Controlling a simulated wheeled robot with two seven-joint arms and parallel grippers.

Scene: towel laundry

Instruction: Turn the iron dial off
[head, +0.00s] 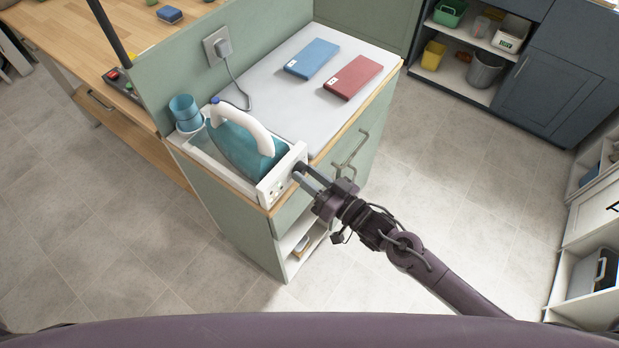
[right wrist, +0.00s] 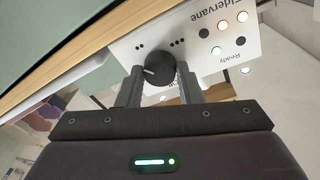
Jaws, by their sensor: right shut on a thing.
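The iron (head: 239,143), teal with a white handle, rests in a white station (head: 285,177) at the front corner of the green cabinet. The right wrist view shows the station's white front panel (right wrist: 200,30) with "Eldervane" and "Ready" lettering and several indicator spots, some lit. The black round dial (right wrist: 158,68) on that panel has a light pointer mark towards its left side. My right gripper (right wrist: 158,82) is shut on the dial, one finger on each side; in the head view it is at the station's front end (head: 301,175). My left gripper is out of view.
A teal cup (head: 185,112) stands behind the iron. A plug (head: 223,47) sits in the wall socket with a cord. The cabinet's handle (head: 350,150) juts out near my right gripper.

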